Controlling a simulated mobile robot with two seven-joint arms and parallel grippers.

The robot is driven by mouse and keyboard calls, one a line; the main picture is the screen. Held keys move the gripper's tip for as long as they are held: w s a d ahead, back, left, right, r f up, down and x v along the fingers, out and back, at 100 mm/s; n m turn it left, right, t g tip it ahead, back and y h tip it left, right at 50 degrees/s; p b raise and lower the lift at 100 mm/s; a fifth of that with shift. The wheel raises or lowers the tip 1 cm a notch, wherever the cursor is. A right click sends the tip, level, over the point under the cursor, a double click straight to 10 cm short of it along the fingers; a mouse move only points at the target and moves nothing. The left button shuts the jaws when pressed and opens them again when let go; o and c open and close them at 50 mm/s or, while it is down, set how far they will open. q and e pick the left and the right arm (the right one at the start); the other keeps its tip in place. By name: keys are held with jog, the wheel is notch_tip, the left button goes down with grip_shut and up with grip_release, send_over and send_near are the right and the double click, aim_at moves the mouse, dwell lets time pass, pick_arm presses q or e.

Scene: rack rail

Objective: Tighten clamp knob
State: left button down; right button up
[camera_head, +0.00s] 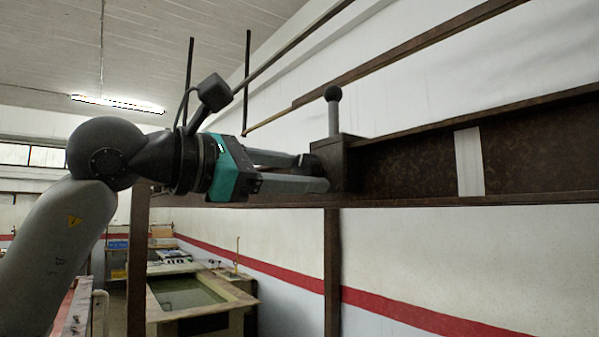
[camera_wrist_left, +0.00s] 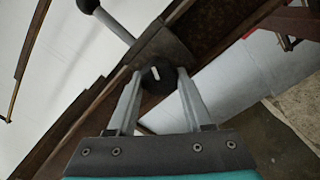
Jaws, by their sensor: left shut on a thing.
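The clamp is a dark brown block (camera_head: 340,160) on the rusty rail (camera_head: 400,165), with a ball-topped grey lever (camera_head: 333,110) standing up from it. In the left wrist view the clamp knob (camera_wrist_left: 158,77) is a black round knob with a white mark on its face. My left gripper (camera_head: 318,172) comes in from the left and meets the clamp's left end. Its two grey fingers are shut on the knob, one on each side, as the left wrist view (camera_wrist_left: 157,82) shows. In the head view the fingers mostly hide the knob. My right gripper is not in view.
A pale grey strip (camera_head: 469,162) marks the rail to the right of the clamp. Brown posts (camera_head: 332,270) stand below the rail. A dark bar (camera_head: 400,50) runs above it. A tank (camera_head: 188,292) stands on the floor behind at lower left.

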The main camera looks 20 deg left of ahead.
pick_arm(q)
jog(key=m, duration=0.5)
jog(key=shift+r+m, duration=0.2)
jog(key=shift+m, duration=0.1)
jog(key=shift+m+p, duration=0.35)
jog(key=shift+m, duration=1.75)
jog(key=shift+c, duration=1.5)
grip_release()
jog(key=shift+a, duration=0.1)
jog(key=b+v, duration=0.4)
jog(key=v, duration=1.1)
